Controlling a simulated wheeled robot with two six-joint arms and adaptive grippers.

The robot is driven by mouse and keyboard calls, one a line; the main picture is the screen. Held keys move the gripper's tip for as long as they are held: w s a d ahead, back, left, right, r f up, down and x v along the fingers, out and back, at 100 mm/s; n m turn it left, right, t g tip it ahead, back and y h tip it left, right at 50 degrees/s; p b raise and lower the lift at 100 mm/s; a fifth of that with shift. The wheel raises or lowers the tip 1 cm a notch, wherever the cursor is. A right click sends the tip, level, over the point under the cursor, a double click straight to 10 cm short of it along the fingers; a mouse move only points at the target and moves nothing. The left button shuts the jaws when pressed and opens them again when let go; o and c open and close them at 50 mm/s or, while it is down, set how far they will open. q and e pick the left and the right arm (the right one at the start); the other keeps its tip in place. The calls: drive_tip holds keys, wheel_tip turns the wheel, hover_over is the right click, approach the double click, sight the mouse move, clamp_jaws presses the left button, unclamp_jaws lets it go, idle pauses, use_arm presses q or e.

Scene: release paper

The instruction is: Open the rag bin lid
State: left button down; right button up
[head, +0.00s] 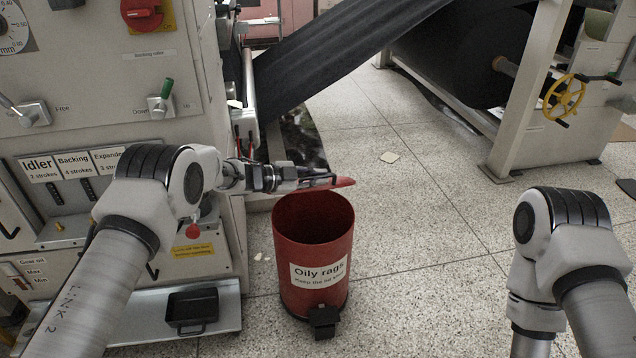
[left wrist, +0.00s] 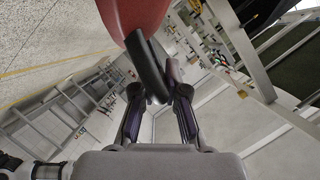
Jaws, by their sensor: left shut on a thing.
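The red rag bin (head: 300,250) stands on the floor, with a label reading "Oily rags" on its front and a black pedal at its foot. Its mouth is uncovered and the inside looks dark. The red lid (head: 343,184) shows nearly edge-on above the bin's far rim; whether it touches the rim I cannot tell. My left gripper (head: 315,181) is at the lid. In the left wrist view, its fingers (left wrist: 160,98) are shut on the dark handle (left wrist: 149,65) of the red lid (left wrist: 134,16). My right gripper is out of view; only my right arm shows.
A machine panel (head: 110,75) with levers and labels stands close on the left, with a black tray (head: 191,310) on its lower ledge. A dark web (head: 340,65) slants behind the bin. A yellow handwheel (head: 564,97) is at right. Speckled floor right of the bin is clear.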

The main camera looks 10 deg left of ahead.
use_arm(q)
drive_tip(key=c, duration=1.2)
unclamp_jaws()
drive_tip(key=v, duration=1.2)
drive_tip(key=shift+f, duration=0.1)
